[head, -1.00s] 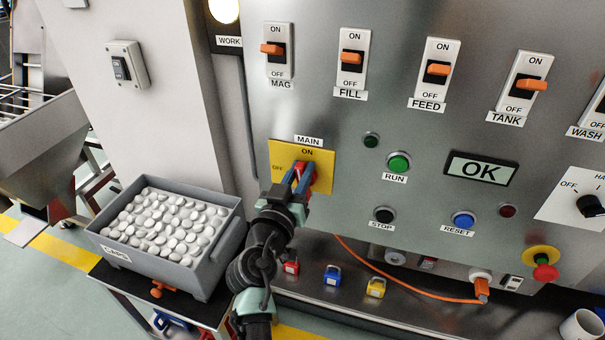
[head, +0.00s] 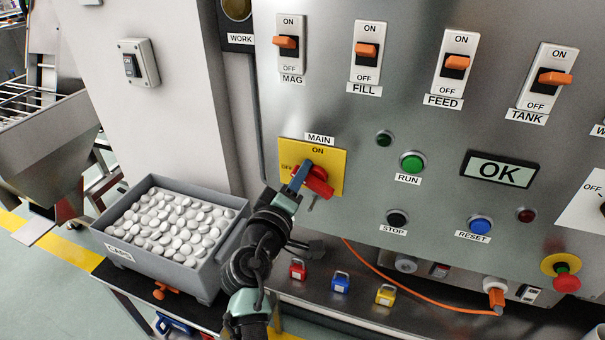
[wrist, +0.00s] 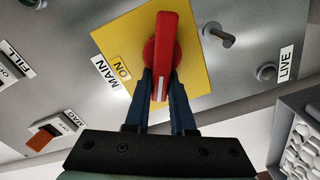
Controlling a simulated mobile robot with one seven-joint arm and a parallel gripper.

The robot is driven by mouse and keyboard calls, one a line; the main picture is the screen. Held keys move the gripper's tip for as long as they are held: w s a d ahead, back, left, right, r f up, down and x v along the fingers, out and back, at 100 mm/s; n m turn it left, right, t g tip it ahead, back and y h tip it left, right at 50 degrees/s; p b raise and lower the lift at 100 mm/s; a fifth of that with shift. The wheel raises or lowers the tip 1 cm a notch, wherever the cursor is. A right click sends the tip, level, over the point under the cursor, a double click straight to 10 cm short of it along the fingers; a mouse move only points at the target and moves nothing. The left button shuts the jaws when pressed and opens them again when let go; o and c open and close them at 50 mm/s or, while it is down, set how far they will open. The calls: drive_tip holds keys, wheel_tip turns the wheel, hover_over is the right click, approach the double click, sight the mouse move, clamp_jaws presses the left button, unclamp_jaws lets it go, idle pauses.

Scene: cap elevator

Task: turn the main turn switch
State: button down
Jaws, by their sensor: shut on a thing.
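The main turn switch is a red handle (head: 320,184) on a yellow plate (head: 334,160) marked ON at the top and OFF at the left, under the MAIN label. My gripper (head: 303,174) is shut on the handle from the left. In the wrist view its two blue fingers (wrist: 162,84) flank the handle's near end. The OFF mark is hidden there.
A grey bin of white caps (head: 118,250) stands close left of my arm. Several padlocks, including a blue one (head: 340,283), sit on the ledge below. Toggle switches, such as MAG (head: 287,43), line the panel above. The dark WORK lamp (head: 237,8) is upper left.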

drive_tip(key=n, duration=0.1)
drive_tip(key=f+n, duration=0.1)
drive_tip(key=n, duration=0.3)
drive_tip(key=shift+f, duration=0.4)
drive_tip(key=shift+n, duration=0.4)
drive_tip(key=c, duration=0.8)
unclamp_jaws()
drive_tip(key=shift+o, duration=0.2)
drive_tip(key=shift+r, duration=0.15)
drive_tip(key=b+v, duration=0.1)
drive_tip(key=v, duration=1.2)
drive_tip(key=shift+r, duration=0.15)
